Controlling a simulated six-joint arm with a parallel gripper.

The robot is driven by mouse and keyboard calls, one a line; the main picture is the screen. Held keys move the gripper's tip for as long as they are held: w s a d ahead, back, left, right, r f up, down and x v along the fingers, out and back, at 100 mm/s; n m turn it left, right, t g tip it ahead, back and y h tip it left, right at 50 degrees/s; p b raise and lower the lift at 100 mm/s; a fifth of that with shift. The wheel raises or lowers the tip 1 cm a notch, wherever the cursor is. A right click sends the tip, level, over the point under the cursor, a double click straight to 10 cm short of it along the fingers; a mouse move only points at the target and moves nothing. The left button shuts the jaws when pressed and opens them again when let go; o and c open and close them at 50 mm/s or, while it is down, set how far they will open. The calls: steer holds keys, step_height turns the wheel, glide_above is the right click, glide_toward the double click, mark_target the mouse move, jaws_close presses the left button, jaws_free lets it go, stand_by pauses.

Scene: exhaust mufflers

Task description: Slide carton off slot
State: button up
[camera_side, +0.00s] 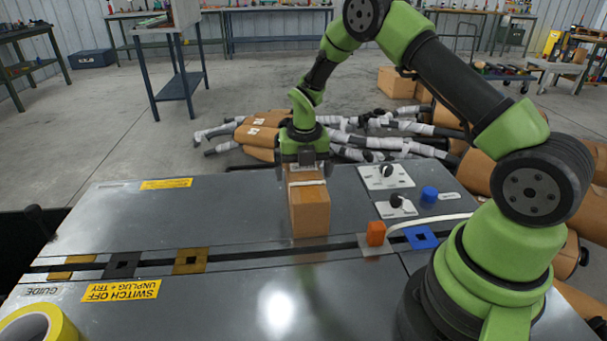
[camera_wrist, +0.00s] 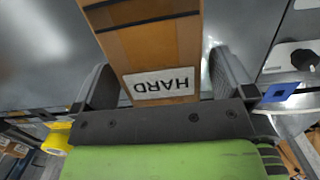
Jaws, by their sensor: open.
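A brown carton (camera_side: 309,210) stands upright on the grey metal bench top (camera_side: 130,215), close to the far edge of the long dark slot (camera_side: 280,249). I cannot tell whether its base overlaps the slot. My gripper (camera_side: 306,172) is above and around the carton's upper part. In the wrist view the carton (camera_wrist: 160,50) lies between the two fingers of my gripper (camera_wrist: 163,85), with a small gap visible on the right side. The jaws are open. A white label reading HARD shows upside down on the carton. The carton's underside is hidden.
Brass plates (camera_side: 189,261), a dark plate (camera_side: 122,265), an orange block (camera_side: 376,233) and a blue square (camera_side: 420,237) lie along the slot. Knob panels (camera_side: 385,176) and a blue cap (camera_side: 429,195) sit right. Yellow tape (camera_side: 40,325) is front left. The bench left of the carton is clear.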

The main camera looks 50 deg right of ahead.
steer(key=r, duration=0.8)
steer(key=shift+s+a+r, duration=0.15)
steer(key=shift+s+a, duration=0.2)
steer(key=shift+s, duration=0.05)
steer(key=shift+r, duration=0.1)
steer(key=s+a+r+m+t+y, duration=0.1)
steer(key=s+a+r+m+t, duration=0.2)
steer(key=r+m, duration=0.4)
steer(key=s+a+r+m, duration=0.4)
steer(key=s+r+m, duration=0.1)
steer(key=r+m, duration=0.2)
steer(key=s+a+r+m+t+y, duration=0.1)
steer(key=s+a+m, duration=0.1)
steer(key=s+m, duration=0.5)
steer(key=s+a+r+m+t+y, duration=0.1)
steer(key=s+a+m+t, duration=0.1)
steer(key=s+m, duration=0.5)
steer(key=shift+a+r+m, duration=0.35)
steer(key=shift+a+m, duration=0.35)
steer(key=shift+m, duration=0.8)
